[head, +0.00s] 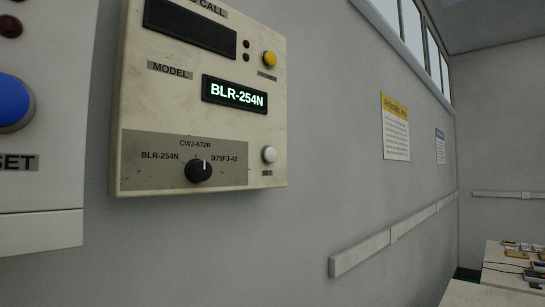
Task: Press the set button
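A beige wall panel (140,100) hangs at the upper left of the head view. Its small round white button (269,154) sits at the lower right, above a small label that appears to read SET. Labels BLR-254N, CWJ-672R and D75FJ-42 surround the knob. The lit display (235,95) reads BLR-254N. My gripper is not in view, and nothing covers the white button.
At the left edge is a white box (45,190) with a large blue button (12,102), its label cut to "SET". A yellow button (269,59) is higher on the beige panel. A wall rail (385,240) and tables with small items (520,262) stand right.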

